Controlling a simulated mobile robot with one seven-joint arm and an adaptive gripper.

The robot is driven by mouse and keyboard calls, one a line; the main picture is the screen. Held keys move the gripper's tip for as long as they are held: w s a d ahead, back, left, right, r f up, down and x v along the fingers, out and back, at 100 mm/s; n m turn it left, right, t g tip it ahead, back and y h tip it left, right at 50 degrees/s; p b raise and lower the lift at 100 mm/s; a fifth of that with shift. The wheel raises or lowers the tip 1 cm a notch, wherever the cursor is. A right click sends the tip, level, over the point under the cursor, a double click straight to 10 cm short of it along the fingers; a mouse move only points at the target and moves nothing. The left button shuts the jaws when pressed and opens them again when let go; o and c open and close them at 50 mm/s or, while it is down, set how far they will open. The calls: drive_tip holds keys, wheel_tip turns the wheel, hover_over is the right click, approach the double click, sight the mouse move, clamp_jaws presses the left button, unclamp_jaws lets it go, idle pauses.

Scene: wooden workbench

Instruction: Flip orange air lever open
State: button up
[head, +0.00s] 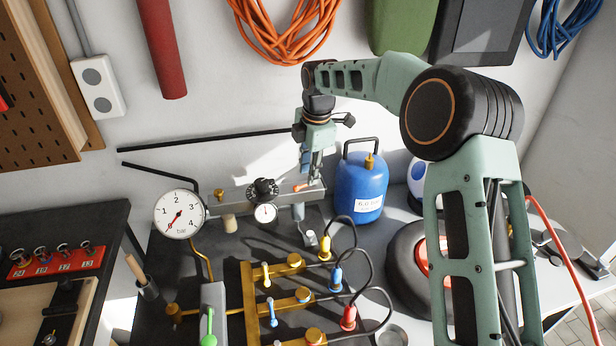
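The orange air lever (301,187) is a small orange handle on the right part of the grey air bar (240,197) at the back of the bench. It appears to lie roughly along the bar. My gripper (314,178) points down right above the lever's right end. Its fingertips overlap that end in the picture, and I cannot tell whether they touch it. The fingers look close together, but they are too small to tell whether they are open or shut.
A blue gas bottle (361,187) stands close to the right of my gripper. A pressure gauge (180,214) and a black knob (263,190) sit to the left. Brass manifolds (250,300) with coloured plugs and black hoses fill the front. A black rod (210,140) runs along the wall.

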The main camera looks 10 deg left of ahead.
sight(308, 190)
drive_tip(key=shift+w+a+f, duration=0.1)
drive_tip(key=shift+w+f, duration=0.05)
drive_tip(key=shift+f, duration=0.65)
drive_tip(key=shift+w+a+f, duration=0.1)
drive_tip(key=shift+f, duration=0.65)
clamp_jaws()
